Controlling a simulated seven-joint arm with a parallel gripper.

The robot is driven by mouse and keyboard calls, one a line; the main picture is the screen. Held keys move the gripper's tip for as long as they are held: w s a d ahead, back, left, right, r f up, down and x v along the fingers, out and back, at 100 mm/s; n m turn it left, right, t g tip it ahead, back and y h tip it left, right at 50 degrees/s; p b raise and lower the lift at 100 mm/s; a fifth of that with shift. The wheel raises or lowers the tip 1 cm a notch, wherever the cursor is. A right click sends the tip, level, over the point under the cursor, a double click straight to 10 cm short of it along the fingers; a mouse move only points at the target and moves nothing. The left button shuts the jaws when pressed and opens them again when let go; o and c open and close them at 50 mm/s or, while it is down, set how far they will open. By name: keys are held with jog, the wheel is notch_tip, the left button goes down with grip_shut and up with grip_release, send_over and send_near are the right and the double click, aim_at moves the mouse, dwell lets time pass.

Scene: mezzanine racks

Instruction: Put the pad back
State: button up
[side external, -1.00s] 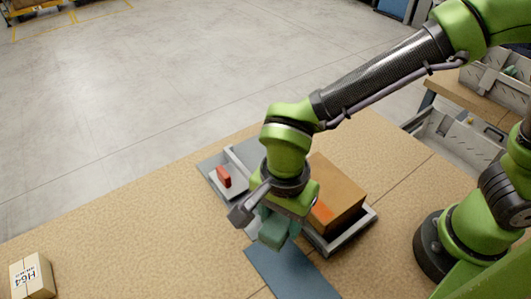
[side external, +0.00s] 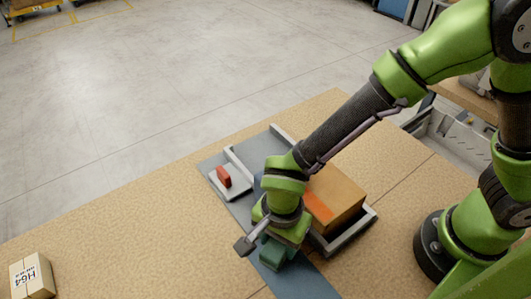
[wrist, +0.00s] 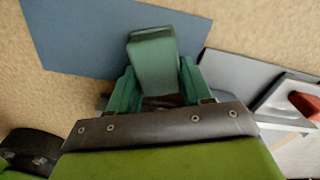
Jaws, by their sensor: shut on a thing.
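My gripper (side external: 272,253) is low over the blue mat (side external: 305,281) at the table's front. In the wrist view, its green fingers (wrist: 155,92) are shut on a teal block (wrist: 152,62), which lies in front of the blue mat (wrist: 85,38). The block is close in colour to the fingers, and its underside is hidden. I cannot tell whether it touches the mat. A flat pale plate with a red grip (side external: 224,177) sits in the grey tray to the left of my gripper. I cannot tell which thing the task calls the pad.
A brown carton (side external: 338,196) with an orange patch sits in a grey frame (side external: 345,241) right beside my gripper. A small box marked H64 (side external: 31,276) stands at the far left. The tan table (side external: 130,225) between is clear.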

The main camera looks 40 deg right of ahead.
jog(key=o, duration=1)
notch_tip(320, 180, up, 12)
jog(key=d+r+n+t+y, duration=0.1)
jog(key=d+r+n+t, duration=0.2)
jog(key=d, duration=0.9)
jog(key=d+r+n+t+y, duration=0.1)
jog(key=d+r+n+t, duration=0.3)
jog(key=d, duration=0.9)
notch_tip(320, 180, up, 5)
jog(key=n, duration=0.2)
jog(key=shift+f+n, duration=0.2)
jog(key=shift+n, duration=0.1)
jog(key=shift+w, duration=0.15)
